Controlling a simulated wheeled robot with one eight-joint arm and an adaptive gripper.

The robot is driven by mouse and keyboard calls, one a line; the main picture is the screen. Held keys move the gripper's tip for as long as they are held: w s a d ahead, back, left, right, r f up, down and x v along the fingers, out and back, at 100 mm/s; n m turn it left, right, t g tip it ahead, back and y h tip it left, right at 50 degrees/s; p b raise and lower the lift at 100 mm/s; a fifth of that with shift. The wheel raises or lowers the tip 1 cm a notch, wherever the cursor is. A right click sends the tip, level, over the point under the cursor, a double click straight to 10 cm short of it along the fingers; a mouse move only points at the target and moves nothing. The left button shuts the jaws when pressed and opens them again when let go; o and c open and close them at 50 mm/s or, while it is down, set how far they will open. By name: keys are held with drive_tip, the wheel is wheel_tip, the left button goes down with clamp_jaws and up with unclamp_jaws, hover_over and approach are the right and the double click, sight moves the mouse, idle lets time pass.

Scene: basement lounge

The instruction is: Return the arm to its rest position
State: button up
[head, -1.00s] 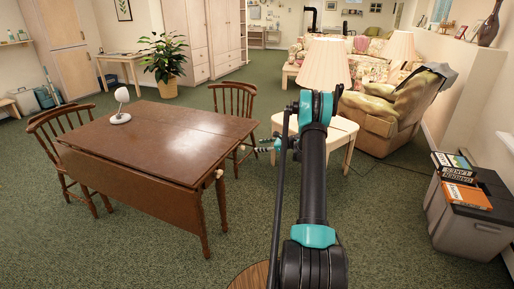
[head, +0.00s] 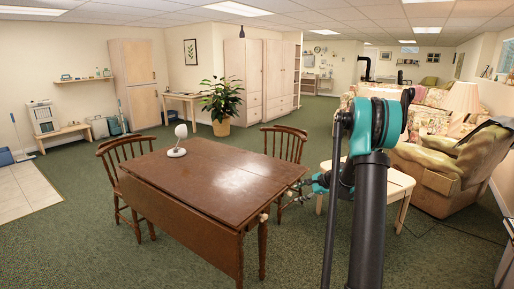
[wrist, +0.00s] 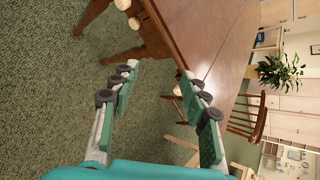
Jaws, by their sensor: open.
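My arm rises at the right of the head view, its upper part stretched out ahead of me. My gripper (head: 315,186) shows small and partly hidden beside the arm's teal-and-black joint, near the right edge of the brown wooden table (head: 200,176). In the wrist view my gripper (wrist: 160,74) has its two green-padded fingers spread apart, with nothing between them but carpet and part of the table behind. The wrist view is turned sideways, with the table (wrist: 215,45) beyond the fingertips.
A white lamp-like object (head: 177,150) stands on the table. Wooden chairs (head: 287,146) stand at its far side and left. A low white table (head: 398,180) and an armchair (head: 450,175) are to the right. Green carpet (head: 60,235) is clear at left.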

drive_tip(key=s+a+r+n+g+h, duration=0.1)
drive_tip(key=s+a+n+h, duration=0.35)
drive_tip(key=s, duration=1.15)
drive_tip(key=s+r+n+g+h, duration=0.1)
drive_tip(key=s+n, duration=0.6)
drive_tip(key=s, duration=0.9)
drive_tip(key=s+d+f+n+h, duration=0.2)
drive_tip(key=s+f+n, duration=0.1)
drive_tip(key=s, duration=0.8)
drive_tip(key=shift+s+d+n, duration=0.3)
drive_tip(key=shift+d+n, duration=0.1)
drive_tip(key=shift+n, duration=0.35)
drive_tip(key=shift+c, duration=0.3)
